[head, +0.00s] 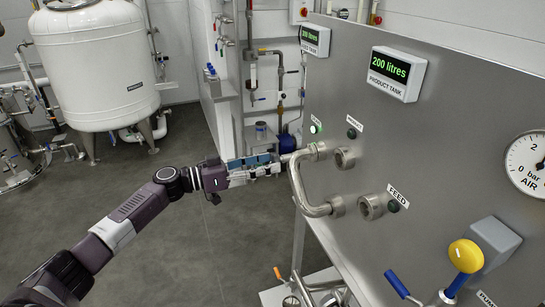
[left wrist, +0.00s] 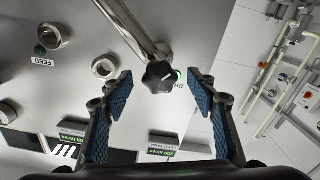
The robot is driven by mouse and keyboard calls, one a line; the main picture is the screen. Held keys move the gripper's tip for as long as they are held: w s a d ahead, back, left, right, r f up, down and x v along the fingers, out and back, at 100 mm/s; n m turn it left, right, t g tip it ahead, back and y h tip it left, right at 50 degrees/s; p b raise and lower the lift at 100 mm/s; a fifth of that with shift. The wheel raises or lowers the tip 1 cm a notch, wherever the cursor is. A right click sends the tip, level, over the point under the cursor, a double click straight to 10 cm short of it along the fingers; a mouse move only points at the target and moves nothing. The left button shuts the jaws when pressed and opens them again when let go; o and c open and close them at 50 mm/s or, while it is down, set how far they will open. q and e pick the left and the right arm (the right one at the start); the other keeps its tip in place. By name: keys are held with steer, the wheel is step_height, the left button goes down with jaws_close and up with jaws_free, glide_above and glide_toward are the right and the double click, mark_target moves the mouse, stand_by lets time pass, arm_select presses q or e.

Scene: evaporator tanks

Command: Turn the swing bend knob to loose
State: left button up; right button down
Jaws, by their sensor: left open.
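The swing bend is a U-shaped steel pipe (head: 301,187) on the grey panel in the head view. It also shows at the top of the left wrist view (left wrist: 130,25). The swing bend knob (left wrist: 159,77) is black and lobed, at the end of the pipe; in the head view my gripper hides it. My left gripper (head: 272,166) is open, with its tips close to the pipe's upper end. In the left wrist view its blue-padded fingers stand on either side of the knob, with gaps between them. My right gripper is not in view.
Two open ports (head: 346,158) and (head: 371,207) are right of the pipe, with a FEED label (head: 397,196). A yellow-knobbed lever (head: 466,256) and blue handle (head: 397,284) stick out lower right. A white tank (head: 95,65) stands back left; the floor between is clear.

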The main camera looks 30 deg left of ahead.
arm_select(q)
steer(key=shift+p+x, duration=0.3)
steer(key=shift+x, duration=0.75)
steer(key=shift+c, duration=0.4)
